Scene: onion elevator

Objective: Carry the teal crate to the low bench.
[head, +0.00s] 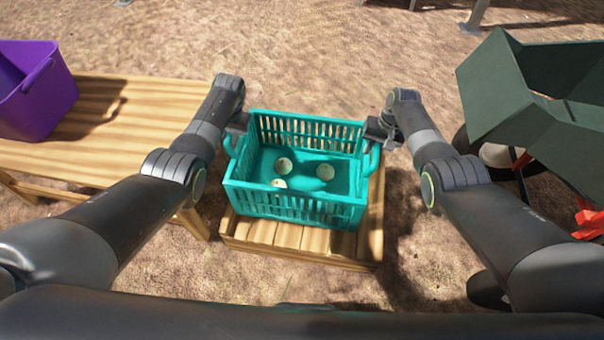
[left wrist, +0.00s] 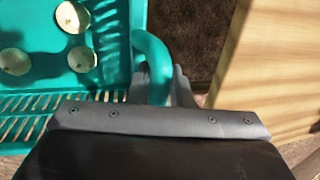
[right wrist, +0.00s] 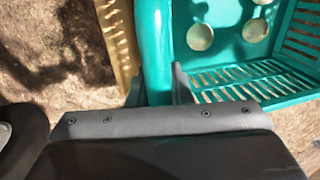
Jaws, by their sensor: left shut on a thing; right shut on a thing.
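The teal crate (head: 295,201) is at the middle of the head view, upright, with three pale onions (head: 325,172) inside. The low wooden bench (head: 262,232) lies beneath it, showing at the front and right. I cannot tell whether the crate rests on it or hangs just above. My left gripper (head: 238,123) is shut on the crate's left handle (left wrist: 152,62). My right gripper (head: 378,131) is shut on its right handle (right wrist: 155,50). Both wrist views show a handle between the fingers.
A higher wooden table (head: 130,150) stands close on the left, with a purple bin (head: 38,100) on it. A dark green wheeled cart (head: 510,110) stands on the right, with something red beside it. Bare ground (head: 300,50) lies behind the crate.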

